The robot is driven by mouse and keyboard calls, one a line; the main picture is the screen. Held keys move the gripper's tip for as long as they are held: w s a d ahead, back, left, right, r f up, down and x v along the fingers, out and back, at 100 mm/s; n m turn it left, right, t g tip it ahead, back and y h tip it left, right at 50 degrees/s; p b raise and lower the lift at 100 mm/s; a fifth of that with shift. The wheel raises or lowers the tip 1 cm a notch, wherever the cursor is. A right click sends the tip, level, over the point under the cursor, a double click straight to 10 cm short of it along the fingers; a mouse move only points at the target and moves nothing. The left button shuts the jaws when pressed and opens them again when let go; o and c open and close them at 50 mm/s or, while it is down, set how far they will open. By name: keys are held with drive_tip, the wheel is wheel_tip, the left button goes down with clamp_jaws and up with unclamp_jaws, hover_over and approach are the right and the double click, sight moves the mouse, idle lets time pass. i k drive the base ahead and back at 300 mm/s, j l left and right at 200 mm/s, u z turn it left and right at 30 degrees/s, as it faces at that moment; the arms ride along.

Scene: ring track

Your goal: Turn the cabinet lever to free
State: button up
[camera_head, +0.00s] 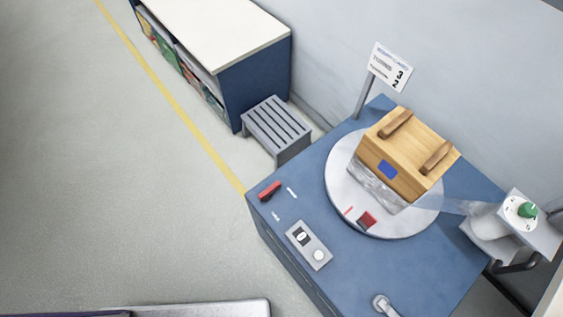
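A short red lever (270,190) lies on the top of the blue cabinet (315,190), near its left corner. It slants from lower left to upper right, with a dark spot toward its lower left end. Two small white labels sit by it, one to its right (292,193) and one below (276,216). Their words are too small to read, so I cannot tell which setting the lever is at. My gripper is not in view, and nothing touches the lever.
A round turntable (338,178) on the cabinet bears a wooden block with two handles (390,165). A switch panel (309,245), a sign (389,68), a green-knobbed stand (527,210) and a silver fitting (384,304) are around it. A grey slatted stool (276,128) stands behind. Floor at left is clear.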

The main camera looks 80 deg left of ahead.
sight(265, 196)
drive_tip(key=k+l+u, duration=0.1)
drive_tip(key=u, duration=0.3)
drive_tip(key=k+u, duration=0.25)
drive_tip(key=u, duration=1)
drive_tip(key=i+j+u, duration=0.25)
drive_tip(key=j, duration=0.15)
drive_tip(key=i+j+u, duration=0.25)
drive_tip(key=j, duration=0.1)
